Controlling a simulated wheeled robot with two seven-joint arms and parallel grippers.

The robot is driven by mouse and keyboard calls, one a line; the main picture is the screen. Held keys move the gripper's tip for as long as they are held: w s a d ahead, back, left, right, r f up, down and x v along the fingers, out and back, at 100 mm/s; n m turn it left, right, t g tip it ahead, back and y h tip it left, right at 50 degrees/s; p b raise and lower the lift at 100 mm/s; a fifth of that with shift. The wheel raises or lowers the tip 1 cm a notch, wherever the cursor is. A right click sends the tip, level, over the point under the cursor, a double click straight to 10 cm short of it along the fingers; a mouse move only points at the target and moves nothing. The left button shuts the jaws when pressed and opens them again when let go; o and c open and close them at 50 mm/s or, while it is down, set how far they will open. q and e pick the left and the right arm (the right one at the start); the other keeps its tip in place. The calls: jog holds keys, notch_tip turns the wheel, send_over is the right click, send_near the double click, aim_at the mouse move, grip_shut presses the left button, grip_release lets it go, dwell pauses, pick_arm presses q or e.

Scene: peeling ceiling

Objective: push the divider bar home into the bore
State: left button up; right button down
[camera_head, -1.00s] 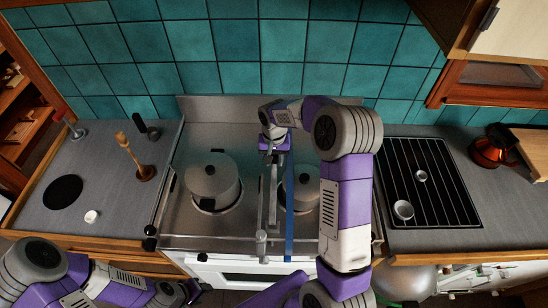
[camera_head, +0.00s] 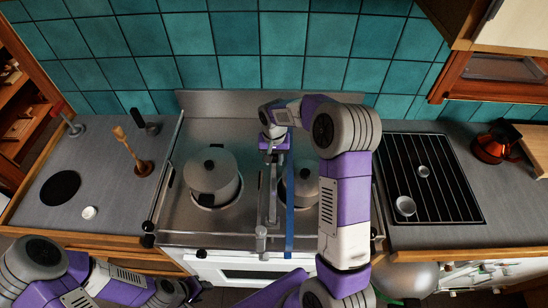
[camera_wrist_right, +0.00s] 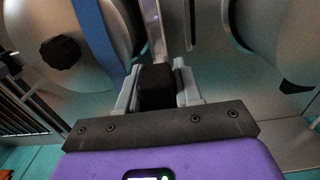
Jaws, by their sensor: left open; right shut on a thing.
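A slim silver bar (camera_head: 272,190) runs front to back over the stove between two pots. I take it for the divider bar. My right gripper (camera_head: 272,148) is at its rear part. In the right wrist view, the right gripper (camera_wrist_right: 158,85) is shut on a black block (camera_wrist_right: 156,87), with a thin metal bar (camera_wrist_right: 154,22) extending beyond it. A grey cylindrical piece (camera_head: 262,240) stands at the stove's front edge near the bar's front end. I cannot make out the bore or whether the bar is in it. My left gripper (camera_head: 178,291) is open at the lower left, away from the stove.
A lidded pot (camera_head: 212,172) stands left of the bar and another pot (camera_head: 304,186) stands right. A long blue strip (camera_head: 290,215) runs beside the bar on its right. A black rack (camera_head: 430,180) lies on the right counter. A wooden pestle-like object (camera_head: 128,145) stands on the left counter.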

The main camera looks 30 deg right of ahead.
jog(key=shift+f+b, duration=0.7)
jog(key=shift+f, duration=0.25)
jog(key=shift+f+b, duration=0.4)
jog(key=shift+f, duration=0.4)
jog(key=c, duration=0.7)
grip_release()
notch_tip(320, 180, up, 8)
jog(key=shift+f, duration=0.15)
notch_tip(320, 180, up, 4)
jog(key=p, duration=0.3)
send_over(274, 168)
jog(key=shift+w+d, duration=0.15)
jog(key=shift+w, duration=0.15)
